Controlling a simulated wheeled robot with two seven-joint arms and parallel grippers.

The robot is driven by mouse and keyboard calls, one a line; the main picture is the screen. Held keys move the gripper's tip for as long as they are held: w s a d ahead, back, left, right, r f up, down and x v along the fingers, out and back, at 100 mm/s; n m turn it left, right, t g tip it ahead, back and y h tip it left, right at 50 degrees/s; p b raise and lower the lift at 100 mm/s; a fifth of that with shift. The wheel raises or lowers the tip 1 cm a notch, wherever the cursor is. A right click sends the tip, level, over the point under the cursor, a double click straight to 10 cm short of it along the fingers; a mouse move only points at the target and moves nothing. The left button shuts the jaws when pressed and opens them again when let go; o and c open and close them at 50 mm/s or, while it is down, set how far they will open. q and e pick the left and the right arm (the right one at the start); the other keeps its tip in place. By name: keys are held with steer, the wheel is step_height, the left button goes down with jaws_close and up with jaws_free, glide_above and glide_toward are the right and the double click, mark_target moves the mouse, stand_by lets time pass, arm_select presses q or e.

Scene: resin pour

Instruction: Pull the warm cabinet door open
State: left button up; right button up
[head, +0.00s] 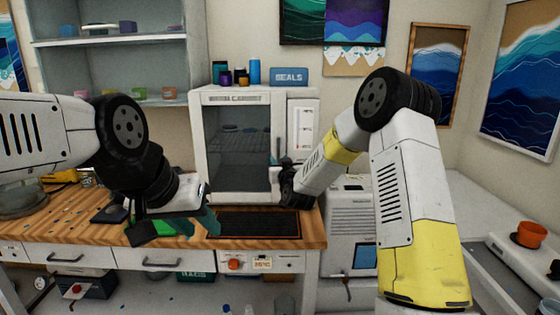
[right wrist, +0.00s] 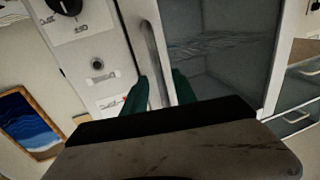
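The warm cabinet (head: 200,150) is a white box on the wooden bench, with a dark glass door (head: 235,140) that looks shut. A grey vertical handle (head: 276,140) runs along the door's right side; it also shows in the right wrist view (right wrist: 150,45). My right gripper (head: 279,176) is at the handle's lower part. In the right wrist view its green fingers (right wrist: 160,85) stand apart on either side of the handle, with no clear contact.
A dark mat (head: 257,224) lies on the bench in front of the cabinet. Bottles (head: 254,72) and a blue SEALS box (head: 289,77) stand on the cabinet top. A control panel (head: 302,125) is right of the door. An orange pot (head: 529,235) sits at the far right.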

steer(key=shift+w+a, duration=0.25)
steer(key=shift+w, duration=0.75)
jaws_close()
stand_by(0.7)
